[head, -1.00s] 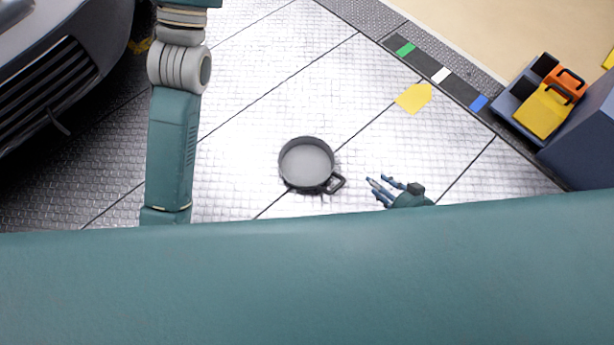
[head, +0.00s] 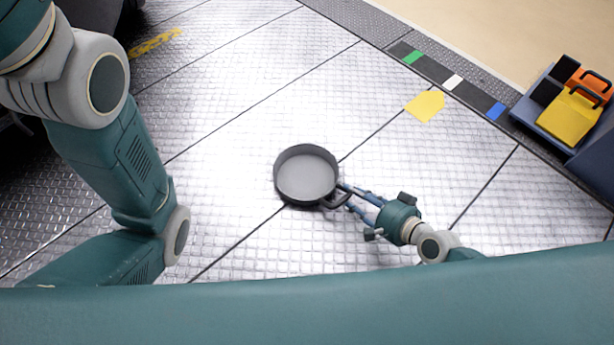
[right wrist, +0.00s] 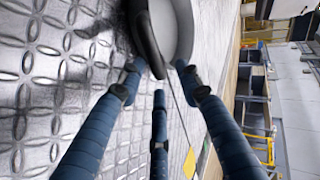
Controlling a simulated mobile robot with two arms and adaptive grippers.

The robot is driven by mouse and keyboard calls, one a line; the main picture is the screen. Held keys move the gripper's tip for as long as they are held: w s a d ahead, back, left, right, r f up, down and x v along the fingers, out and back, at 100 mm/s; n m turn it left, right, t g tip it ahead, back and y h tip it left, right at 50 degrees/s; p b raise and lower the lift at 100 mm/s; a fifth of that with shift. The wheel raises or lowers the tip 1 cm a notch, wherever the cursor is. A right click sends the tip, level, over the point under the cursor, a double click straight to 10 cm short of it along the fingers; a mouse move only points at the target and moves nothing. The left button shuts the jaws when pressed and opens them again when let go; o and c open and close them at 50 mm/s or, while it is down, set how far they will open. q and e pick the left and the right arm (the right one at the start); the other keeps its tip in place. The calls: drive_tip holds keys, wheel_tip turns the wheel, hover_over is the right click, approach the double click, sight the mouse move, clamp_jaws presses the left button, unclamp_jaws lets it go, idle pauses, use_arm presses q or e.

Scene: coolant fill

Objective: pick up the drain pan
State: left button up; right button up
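The drain pan (head: 306,176) is a round, dark grey, shallow pan lying on the metal floor in the middle of the head view. Its loop handle (head: 337,199) points to the lower right. My right gripper (head: 352,196) is at the handle, with its blue fingers spread to either side of it. In the right wrist view the pan (right wrist: 172,30) is at the top, and the open fingers (right wrist: 158,75) reach towards its rim and handle. Whether they touch the handle I cannot tell. My left gripper is not in view; only my left arm shows.
A dark blue bin (head: 556,132) with yellow and orange items stands at the right. A yellow marker (head: 425,106) and a strip with green, white and blue patches (head: 453,82) lie on the floor. The floor around the pan is clear.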

drive_tip(key=b+x, duration=0.2)
drive_tip(key=x, duration=0.3)
drive_tip(key=shift+w+a+f, duration=0.1)
drive_tip(key=shift+w+f, duration=0.05)
drive_tip(key=shift+w, duration=0.05)
clamp_jaws()
